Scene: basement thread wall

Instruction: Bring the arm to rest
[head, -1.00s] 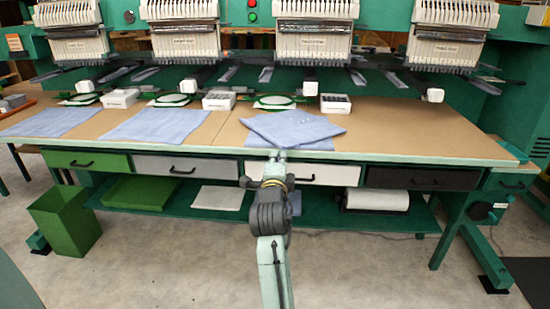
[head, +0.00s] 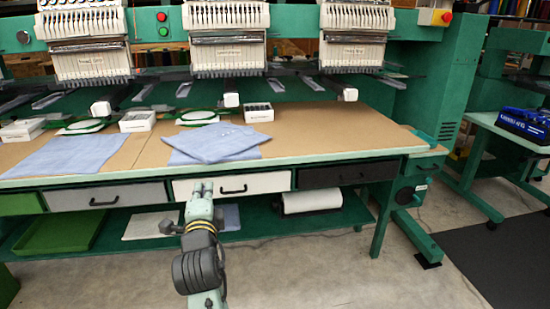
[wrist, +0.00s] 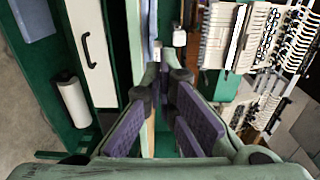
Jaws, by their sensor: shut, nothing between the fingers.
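My arm reaches up from the bottom of the head view. Its far end, my gripper (head: 203,188), shows in front of the white drawer (head: 232,186) below the table's front edge. In the wrist view my gripper (wrist: 168,76) has its purple-padded fingers brought together at the tips, with nothing between them. The white drawer (wrist: 90,45) shows at the left of that view, apart from the fingers.
A worktable (head: 335,130) carries folded blue cloths (head: 215,143), small white boxes (head: 258,112) and green hoops under embroidery heads (head: 226,50). A dark drawer (head: 347,174) is right of the white one. Floor (head: 330,275) is clear in front.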

